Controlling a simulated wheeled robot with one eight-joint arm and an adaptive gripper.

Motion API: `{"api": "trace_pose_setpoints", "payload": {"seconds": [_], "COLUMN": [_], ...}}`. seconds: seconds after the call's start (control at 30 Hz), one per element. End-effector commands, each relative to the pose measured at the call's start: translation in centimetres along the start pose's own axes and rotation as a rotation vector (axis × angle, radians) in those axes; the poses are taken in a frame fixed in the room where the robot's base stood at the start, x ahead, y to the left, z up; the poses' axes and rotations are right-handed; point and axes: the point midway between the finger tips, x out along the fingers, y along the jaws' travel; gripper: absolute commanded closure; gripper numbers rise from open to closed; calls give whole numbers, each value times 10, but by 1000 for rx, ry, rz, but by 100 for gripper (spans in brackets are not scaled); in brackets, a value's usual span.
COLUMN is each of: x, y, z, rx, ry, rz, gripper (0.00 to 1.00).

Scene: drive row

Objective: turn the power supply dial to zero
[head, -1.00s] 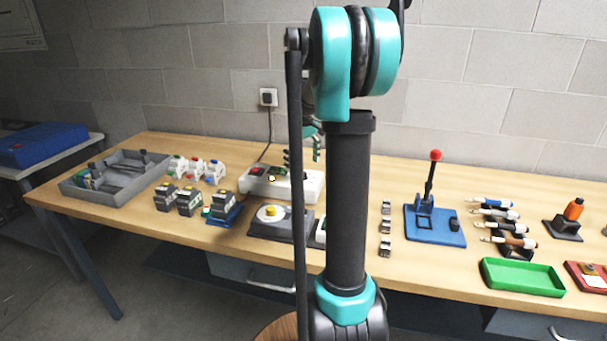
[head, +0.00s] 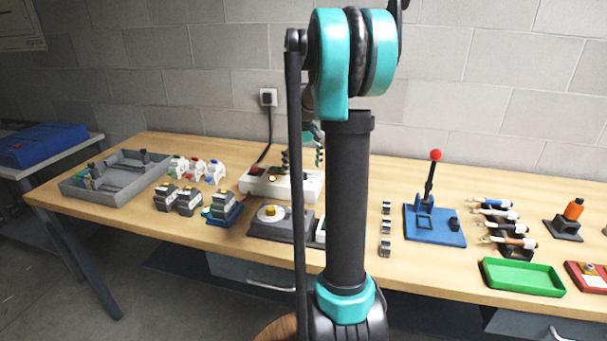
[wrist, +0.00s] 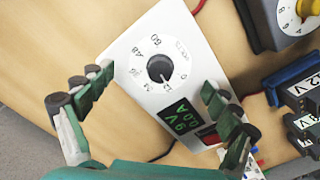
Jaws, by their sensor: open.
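The power supply is a white box (wrist: 140,50) below my gripper in the wrist view. It also shows on the bench in the head view (head: 257,186), partly behind my arm. Its black dial (wrist: 160,68) sits in a round numbered scale. A pale mark on the knob points toward the low-number side; the exact setting is too small to tell. The green display (wrist: 187,117) seems to read 9 V and 0.0 A. My gripper (wrist: 157,82) is open, its green-tipped fingers apart on either side of the dial, not visibly touching it. It shows small in the head view (head: 302,158).
A dark device with a yellow knob (head: 270,212) stands in front of the supply. Several labelled blocks (head: 190,200) and a grey tray (head: 112,190) are to the left. A blue-based lever press (head: 434,228) is to the right. A black cord (head: 268,140) runs to the wall socket.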

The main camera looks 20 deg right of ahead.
Motion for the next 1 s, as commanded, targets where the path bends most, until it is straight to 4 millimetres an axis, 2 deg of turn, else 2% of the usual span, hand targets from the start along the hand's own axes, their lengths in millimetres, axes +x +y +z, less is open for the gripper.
{"api": "trace_pose_setpoints", "payload": {"seconds": [0.43, 0.73, 1.0], "x": [20, 23, 23], "y": [0, 0, 0], "z": [0, 0, 0], "rx": [0, 0, 0], "ry": [0, 0, 0], "rz": [0, 0, 0], "gripper": [10, 10, 43]}}
